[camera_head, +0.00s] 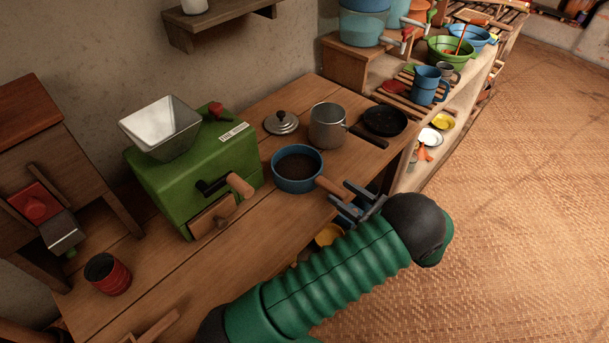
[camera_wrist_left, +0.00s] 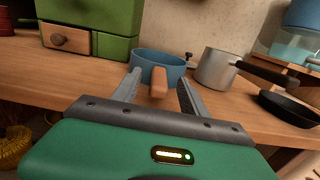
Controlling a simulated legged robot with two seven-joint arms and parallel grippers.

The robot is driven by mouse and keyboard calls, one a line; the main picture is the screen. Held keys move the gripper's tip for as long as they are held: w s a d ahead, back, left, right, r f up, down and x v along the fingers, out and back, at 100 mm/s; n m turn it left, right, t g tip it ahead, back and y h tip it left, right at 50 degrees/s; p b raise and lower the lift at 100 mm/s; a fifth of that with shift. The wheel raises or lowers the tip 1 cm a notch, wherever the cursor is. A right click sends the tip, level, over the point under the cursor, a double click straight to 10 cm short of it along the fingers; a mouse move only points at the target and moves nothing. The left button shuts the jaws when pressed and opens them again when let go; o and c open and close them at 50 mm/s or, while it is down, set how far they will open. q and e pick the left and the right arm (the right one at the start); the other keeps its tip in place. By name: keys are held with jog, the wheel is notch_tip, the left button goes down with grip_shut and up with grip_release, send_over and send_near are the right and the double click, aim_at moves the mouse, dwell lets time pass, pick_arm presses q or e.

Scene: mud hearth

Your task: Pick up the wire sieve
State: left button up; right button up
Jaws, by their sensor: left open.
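I cannot make out a wire sieve for certain in either view. My left gripper (camera_head: 345,194) is open at the table's front edge, with its fingers pointing toward a blue pan (camera_head: 297,170). The pan holds something dark brown and has a wooden handle. In the wrist view the open fingers of my left gripper (camera_wrist_left: 158,78) stand on both sides of the handle's end (camera_wrist_left: 158,84), with the blue pan (camera_wrist_left: 160,60) beyond. I cannot tell whether the fingers touch the handle. My right gripper is not in view.
A green grinder (camera_head: 200,175) with a metal hopper stands left of the pan. A grey pot (camera_head: 328,125), a lid (camera_head: 281,122) and a black skillet (camera_head: 385,121) stand behind and right. A red cup (camera_head: 107,274) stands front left. Shelves with dishes adjoin on the right; the floor (camera_head: 520,200) is clear.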

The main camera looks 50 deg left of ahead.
aim_at(316, 178)
pick_arm(q)
jog(key=a, duration=0.4)
jog(key=a+f, duration=0.1)
jog(key=a, duration=0.1)
jog(key=shift+s+a+b, duration=0.25)
jog(key=shift+s+b, duration=0.05)
jog(key=shift+b, duration=0.05)
jog(key=shift+d, duration=0.15)
jog(key=shift+d+r, duration=0.1)
jog(key=c, duration=0.5)
grip_shut()
